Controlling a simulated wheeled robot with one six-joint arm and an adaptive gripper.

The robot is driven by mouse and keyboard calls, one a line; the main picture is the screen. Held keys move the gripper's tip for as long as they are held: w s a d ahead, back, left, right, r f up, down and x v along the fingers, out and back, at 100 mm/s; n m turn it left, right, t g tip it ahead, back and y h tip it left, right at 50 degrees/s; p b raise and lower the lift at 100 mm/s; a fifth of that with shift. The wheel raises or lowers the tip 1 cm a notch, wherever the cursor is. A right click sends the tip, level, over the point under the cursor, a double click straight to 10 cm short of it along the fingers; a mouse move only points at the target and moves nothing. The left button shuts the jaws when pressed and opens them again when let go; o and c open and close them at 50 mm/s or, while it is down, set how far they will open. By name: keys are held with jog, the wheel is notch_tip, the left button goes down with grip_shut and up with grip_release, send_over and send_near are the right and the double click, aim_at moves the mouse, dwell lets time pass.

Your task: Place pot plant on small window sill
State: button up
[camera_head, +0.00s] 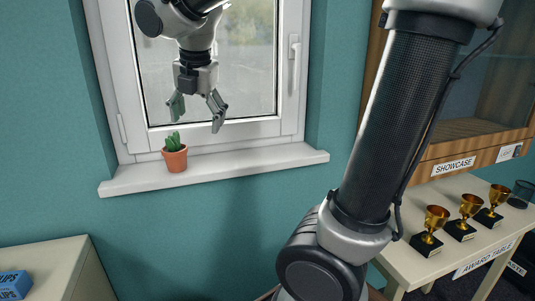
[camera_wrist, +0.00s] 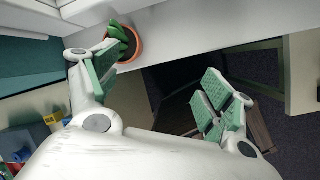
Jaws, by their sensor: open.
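The pot plant (camera_head: 174,156), a small green succulent in an orange-brown pot, stands upright on the white window sill (camera_head: 240,163) towards its left part. My gripper (camera_head: 197,110) is open and empty, above the sill and a little above and right of the plant, apart from it. In the wrist view the pot plant (camera_wrist: 126,42) shows near the top, just beyond the left finger, which overlaps part of it. The fingers (camera_wrist: 165,90) are spread wide with nothing between them. The sill (camera_wrist: 190,30) runs across the top of the wrist view.
A closed window (camera_head: 215,133) with a handle rises behind the sill. At right, a wooden showcase (camera_head: 480,145) hangs over an award table (camera_head: 455,265) with several gold trophies and a dark glass. At lower left, a cabinet (camera_head: 62,262) holds a blue box (camera_head: 14,285). The sill's right part is clear.

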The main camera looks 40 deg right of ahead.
jog(key=s+d+f+m, duration=0.3)
jog(key=s+d+m, duration=0.2)
jog(key=s+m, duration=0.4)
jog(key=s+d+f+m+y, duration=0.1)
jog(key=s+d+f+m, duration=0.3)
jog(key=s+m, duration=0.5)
jog(key=d+m, duration=0.1)
jog(key=m, duration=0.7)
jog(key=shift+d, duration=0.25)
